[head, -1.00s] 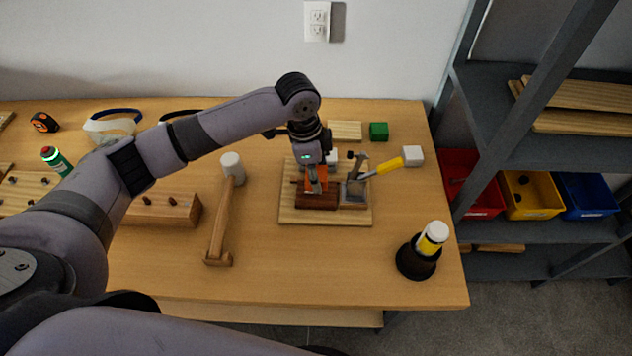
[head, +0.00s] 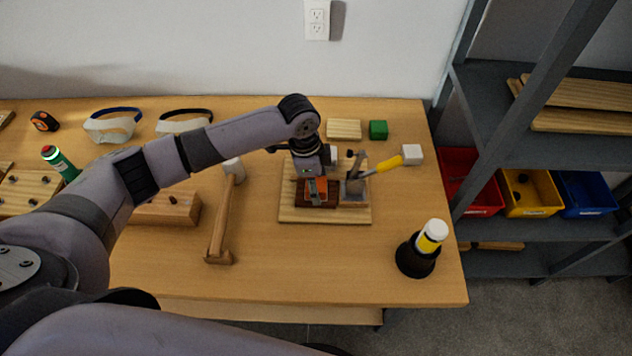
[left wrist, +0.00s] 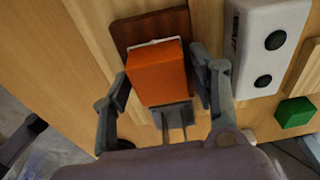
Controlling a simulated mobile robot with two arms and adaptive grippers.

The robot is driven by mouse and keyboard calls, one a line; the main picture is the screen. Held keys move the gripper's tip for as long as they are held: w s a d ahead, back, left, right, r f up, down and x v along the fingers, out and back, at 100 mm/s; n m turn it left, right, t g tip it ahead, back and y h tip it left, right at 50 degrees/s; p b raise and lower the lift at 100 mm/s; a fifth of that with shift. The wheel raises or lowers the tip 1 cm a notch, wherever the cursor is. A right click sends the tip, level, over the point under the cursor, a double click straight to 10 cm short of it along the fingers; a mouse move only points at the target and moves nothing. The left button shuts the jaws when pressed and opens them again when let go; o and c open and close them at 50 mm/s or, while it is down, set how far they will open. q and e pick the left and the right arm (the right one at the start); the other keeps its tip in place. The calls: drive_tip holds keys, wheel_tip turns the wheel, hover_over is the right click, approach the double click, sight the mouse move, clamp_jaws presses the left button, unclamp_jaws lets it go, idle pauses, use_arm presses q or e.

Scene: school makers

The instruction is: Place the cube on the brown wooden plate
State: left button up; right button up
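The orange cube (left wrist: 158,72) rests over the dark brown wooden plate (left wrist: 126,36), which shows past its far edge in the left wrist view. In the head view the orange cube (head: 320,184) and the brown plate (head: 330,203) sit on the left half of a light wooden board. My left gripper (left wrist: 160,68) points down with a finger on each side of the cube. Narrow gaps seem to show between fingers and cube, so it looks open. The gripper's body (head: 308,160) hides part of the cube from the head. My right gripper is not in view.
A grey metal fixture (head: 354,191) with a yellow handle (head: 389,165) stands just right of the plate.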

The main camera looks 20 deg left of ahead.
use_arm(q)
drive_tip(key=shift+o, duration=0.3)
wheel_tip(320, 180, up, 12)
drive_tip(key=a, duration=0.1)
drive_tip(key=shift+s+a+b, duration=0.25)
drive_tip(key=shift+a+b, duration=0.1)
drive_tip(key=shift+b, duration=0.1)
